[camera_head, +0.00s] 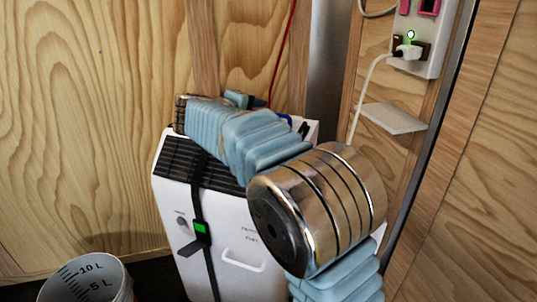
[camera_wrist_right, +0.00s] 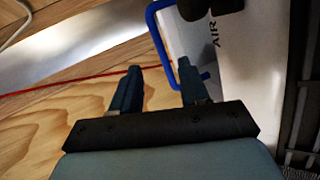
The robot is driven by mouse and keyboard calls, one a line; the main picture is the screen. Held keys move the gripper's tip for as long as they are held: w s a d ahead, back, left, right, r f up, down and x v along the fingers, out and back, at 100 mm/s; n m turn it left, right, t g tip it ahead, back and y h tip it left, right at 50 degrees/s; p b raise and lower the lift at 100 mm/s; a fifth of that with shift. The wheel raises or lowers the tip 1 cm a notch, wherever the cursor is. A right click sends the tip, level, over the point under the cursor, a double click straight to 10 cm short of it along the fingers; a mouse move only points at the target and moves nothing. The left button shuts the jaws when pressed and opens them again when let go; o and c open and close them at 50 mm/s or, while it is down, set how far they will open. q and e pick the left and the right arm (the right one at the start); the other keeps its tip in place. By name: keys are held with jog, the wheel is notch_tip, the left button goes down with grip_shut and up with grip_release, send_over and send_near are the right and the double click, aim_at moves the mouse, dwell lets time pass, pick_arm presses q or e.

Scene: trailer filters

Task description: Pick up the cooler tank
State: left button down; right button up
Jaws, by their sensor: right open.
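The white cooler unit (camera_head: 232,232) stands upright in the head view, with a black grille, a black strap and a white front handle. In the right wrist view a white part marked "AIR" (camera_wrist_right: 228,60) has a blue loop handle (camera_wrist_right: 157,38), likely the tank. A bit of blue (camera_head: 288,118) also shows at the cooler's back top in the head view. My right gripper (camera_wrist_right: 158,68) is open. One finger overlaps the blue loop in the picture; whether it touches is unclear. My right arm hides much of the cooler's top and right side. My left gripper is not in view.
A white bucket (camera_head: 92,285) with litre marks stands at the lower left. A red cord (camera_head: 284,50) hangs along the wooden wall. A socket panel (camera_head: 425,45) with a plugged white cable and a small white shelf (camera_head: 395,118) are at the right.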

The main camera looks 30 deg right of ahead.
jog(key=x, duration=0.7)
jog(key=shift+w+f, duration=0.2)
jog(key=shift+f, duration=0.05)
jog(key=shift+c, duration=0.3)
jog(key=shift+a, duration=0.1)
grip_shut()
dwell(0.8)
